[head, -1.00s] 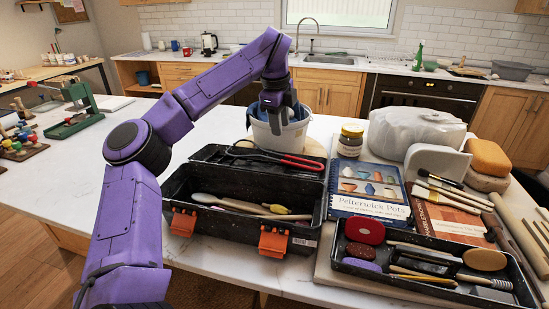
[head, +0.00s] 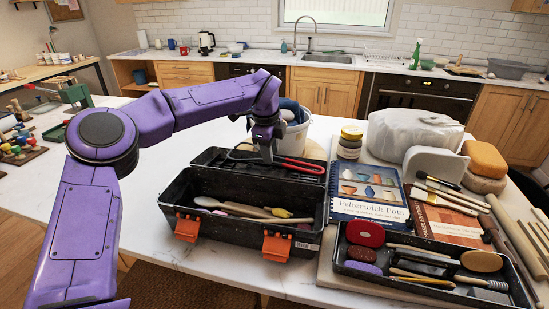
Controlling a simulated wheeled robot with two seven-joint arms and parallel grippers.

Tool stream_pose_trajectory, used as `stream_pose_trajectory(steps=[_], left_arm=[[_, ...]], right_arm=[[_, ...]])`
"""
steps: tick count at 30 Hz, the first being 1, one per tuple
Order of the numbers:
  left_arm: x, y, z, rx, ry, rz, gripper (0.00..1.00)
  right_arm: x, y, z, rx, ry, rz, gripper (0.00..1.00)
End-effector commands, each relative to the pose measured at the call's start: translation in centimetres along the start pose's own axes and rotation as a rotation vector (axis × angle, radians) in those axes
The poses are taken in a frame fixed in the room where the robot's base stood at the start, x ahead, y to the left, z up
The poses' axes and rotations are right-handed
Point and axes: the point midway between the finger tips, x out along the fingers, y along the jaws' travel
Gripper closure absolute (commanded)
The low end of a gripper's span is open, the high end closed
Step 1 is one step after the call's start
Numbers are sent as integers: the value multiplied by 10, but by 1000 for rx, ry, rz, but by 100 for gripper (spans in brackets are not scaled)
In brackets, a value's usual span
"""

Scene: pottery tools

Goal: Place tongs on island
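The tongs (head: 298,166) have red handles and a dark metal front end. They lie across the raised black lid at the back of the open toolbox (head: 200,222), handles to the right. My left gripper (head: 266,157) points down at the middle of the tongs, overlapping them in the picture. Its fingers are dark and small here, so I cannot tell whether they are open, shut or touching the tongs. The island (head: 170,262) is the white marble-look worktop under the toolbox. My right gripper is not in view.
A white bucket (head: 297,138) stands just behind the tongs. Jars, a blue book (head: 368,190), a wrapped white lump (head: 410,132) and a tool tray (head: 440,282) crowd the right side. The island is bare left of the toolbox, partly behind my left arm.

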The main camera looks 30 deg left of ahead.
Motion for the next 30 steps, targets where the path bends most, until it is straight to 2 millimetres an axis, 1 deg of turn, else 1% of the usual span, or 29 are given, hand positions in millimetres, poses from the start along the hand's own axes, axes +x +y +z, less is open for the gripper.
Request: stream_pose_trajectory(steps=[1, 3, 6, 12, 14, 15, 16, 26, 30], left_arm=[[5, 0, -2, 3, 0, 5, 64], [18, 0, -3, 2, 0, 4, 64], [27, 0, -4, 3, 0, 2, 64], [29, 0, -4, 4, 0, 1, 64], [29, 0, -4, 4, 0, 1, 83], [28, 0, -4, 4, 0, 1, 96], [28, 0, -4, 4, 0, 1, 100], [28, -1, -5, 6, 1, 1, 100], [22, -3, -5, 4, 0, -2, 100]], right_arm=[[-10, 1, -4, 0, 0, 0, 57], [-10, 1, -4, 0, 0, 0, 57], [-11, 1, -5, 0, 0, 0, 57], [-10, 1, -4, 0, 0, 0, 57], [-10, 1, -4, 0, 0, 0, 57], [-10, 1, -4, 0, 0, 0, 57], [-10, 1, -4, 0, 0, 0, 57], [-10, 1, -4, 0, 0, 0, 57], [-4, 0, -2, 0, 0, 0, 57]])
